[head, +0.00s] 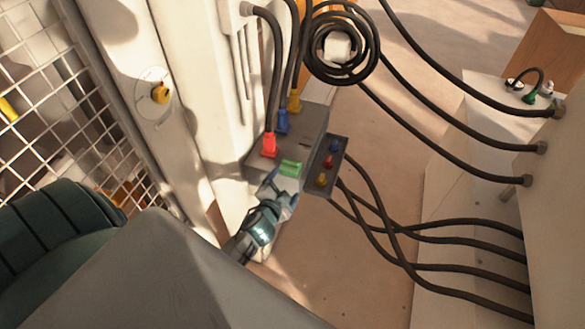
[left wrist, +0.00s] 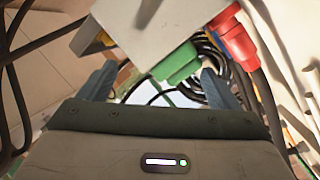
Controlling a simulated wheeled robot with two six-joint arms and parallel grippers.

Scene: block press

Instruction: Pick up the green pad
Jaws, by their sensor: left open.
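The green pad (head: 290,168) sits on the near edge of a grey box in the head view. In the left wrist view the green pad (left wrist: 177,65) hangs at the box's edge, between and just beyond my fingertips. My left gripper (head: 281,184) is open and close to the pad in the head view. In the left wrist view its two fingers (left wrist: 158,82) stand apart with nothing held. Whether a finger touches the pad I cannot tell. My right gripper is in neither view.
The grey box (head: 312,122) carries red (head: 268,145), blue (head: 282,121) and yellow (head: 294,101) plugs with black cables. A dark tray (head: 327,182) with small coloured pieces adjoins it. Crossing cables (head: 400,235) run right. A wire mesh (head: 45,85) stands left.

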